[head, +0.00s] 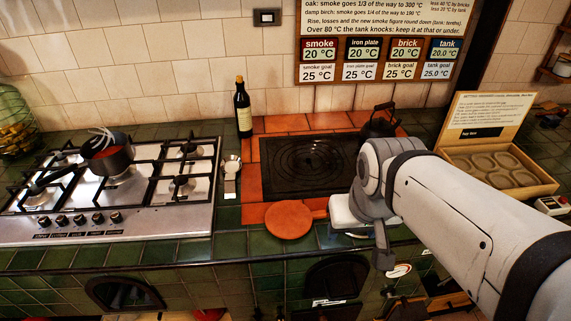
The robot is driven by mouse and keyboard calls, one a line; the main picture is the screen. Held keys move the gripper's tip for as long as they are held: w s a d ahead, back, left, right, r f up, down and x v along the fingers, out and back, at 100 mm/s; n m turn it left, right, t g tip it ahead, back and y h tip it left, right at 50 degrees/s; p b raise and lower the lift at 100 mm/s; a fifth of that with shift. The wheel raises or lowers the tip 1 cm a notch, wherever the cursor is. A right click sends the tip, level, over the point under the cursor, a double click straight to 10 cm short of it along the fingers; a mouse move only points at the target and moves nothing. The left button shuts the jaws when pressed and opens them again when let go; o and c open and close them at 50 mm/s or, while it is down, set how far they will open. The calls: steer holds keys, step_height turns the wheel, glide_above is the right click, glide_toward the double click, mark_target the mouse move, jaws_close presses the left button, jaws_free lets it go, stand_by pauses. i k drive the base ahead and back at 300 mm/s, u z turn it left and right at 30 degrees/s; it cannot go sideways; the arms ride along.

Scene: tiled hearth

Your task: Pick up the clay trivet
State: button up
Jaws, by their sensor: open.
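The clay trivet (289,220) is a round, flat, orange-brown disc in the head view. It lies at the front edge of the counter, just in front of the black iron plate, and a short stub shows at its right side. My gripper (383,250) hangs pointing down to the right of the trivet, near the counter's front edge. It is apart from the trivet and no object shows in it. It is small and partly hidden by my wrist, but it is open.
The black iron plate (308,164) has an orange tile border. A gas hob (110,222) with a saucepan (108,160) is at the left. A bottle (243,110) and a dark kettle (380,122) stand behind. A white box (345,216) sits beside my wrist. An open wooden box (500,192) is at the right.

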mark_target(287, 219)
steer(key=z, duration=1.85)
steer(key=k, duration=1.25)
steer(key=u, duration=1.1)
steer(key=i, duration=1)
steer(key=u, duration=0.05)
